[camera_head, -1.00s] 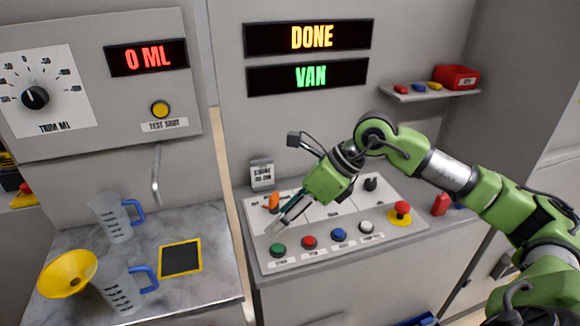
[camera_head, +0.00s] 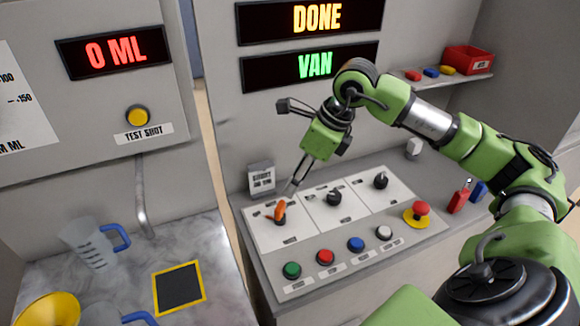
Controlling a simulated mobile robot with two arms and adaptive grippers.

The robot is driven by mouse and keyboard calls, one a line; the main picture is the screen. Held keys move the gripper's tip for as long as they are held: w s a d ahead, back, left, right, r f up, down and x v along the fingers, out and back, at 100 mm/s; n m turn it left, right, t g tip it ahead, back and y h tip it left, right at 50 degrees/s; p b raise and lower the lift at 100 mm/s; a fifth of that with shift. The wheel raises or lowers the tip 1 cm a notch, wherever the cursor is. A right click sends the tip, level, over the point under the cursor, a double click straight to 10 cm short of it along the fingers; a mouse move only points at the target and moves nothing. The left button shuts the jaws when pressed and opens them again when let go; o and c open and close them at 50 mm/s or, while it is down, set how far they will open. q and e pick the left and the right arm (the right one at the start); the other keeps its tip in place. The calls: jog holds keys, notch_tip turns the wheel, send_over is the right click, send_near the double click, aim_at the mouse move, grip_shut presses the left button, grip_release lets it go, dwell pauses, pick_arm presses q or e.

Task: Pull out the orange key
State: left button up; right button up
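The orange key (camera_head: 276,211) sits in a black keyed switch on the left white plate of the sloped control panel (camera_head: 350,262). My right gripper (camera_head: 289,192) reaches down from the upper right, with its thin fingertips just above and behind the key. The fingers overlap closely in this view, so I cannot tell whether they are open or shut, or whether they touch the key. My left gripper is not in view.
Black knobs (camera_head: 334,198) (camera_head: 380,181) stand right of the key. Green (camera_head: 291,270), red, blue and white buttons line the panel's front, with a red mushroom button (camera_head: 420,209) at right. A small sign (camera_head: 261,180) stands behind the key. Jugs stand on the left counter.

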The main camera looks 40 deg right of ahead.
jog(key=p, duration=0.1)
send_over(282, 206)
jog(key=s+d, duration=0.1)
jog(key=s, duration=0.1)
notch_tip(282, 206, down, 4)
jog(key=f, duration=0.1)
jog(key=p+x, duration=0.1)
jog(key=x, duration=0.2)
jog(key=shift+w+d, duration=0.1)
jog(key=shift+w, duration=0.1)
jog(key=p+x, duration=0.1)
jog(key=x, duration=0.2)
jog(key=shift+f, duration=0.2)
jog(key=shift+w+f, duration=0.2)
jog(key=shift+f, duration=0.25)
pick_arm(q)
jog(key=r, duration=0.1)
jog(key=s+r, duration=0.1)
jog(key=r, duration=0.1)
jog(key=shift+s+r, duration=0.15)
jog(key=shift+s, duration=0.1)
pick_arm(e)
jog(key=shift+w+f, duration=0.1)
